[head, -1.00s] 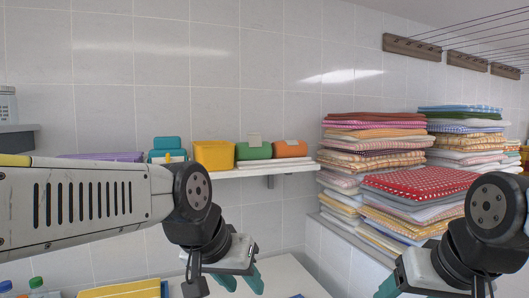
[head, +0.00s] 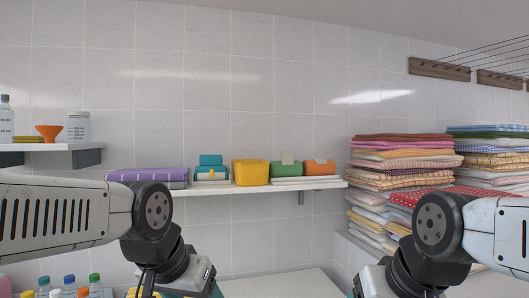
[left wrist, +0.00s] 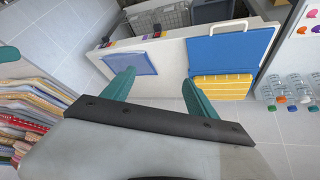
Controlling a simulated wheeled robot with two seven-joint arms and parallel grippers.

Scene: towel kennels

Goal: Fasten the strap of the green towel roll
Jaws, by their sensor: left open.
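The green towel roll (head: 284,171) sits on the wall shelf between a yellow roll and an orange roll. A small pale flap (head: 287,158), possibly its strap, stands up at its top; whether it is fastened I cannot tell. My left gripper is at the bottom of the head view, below the shelf and left of the green roll, its fingers mostly cut off. In the left wrist view my left gripper (left wrist: 158,77) is open and empty above a white table. My right gripper's body shows at the bottom right of the head view; its fingers are cut off.
The shelf (head: 235,188) also holds a purple towel (head: 148,175), a teal roll (head: 210,174), the yellow roll (head: 252,173) and the orange roll (head: 319,168). Towel stacks (head: 400,170) stand at right. Bottles (head: 70,284) stand lower left. A blue panel (left wrist: 230,52) adjoins yellow cloth (left wrist: 222,88).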

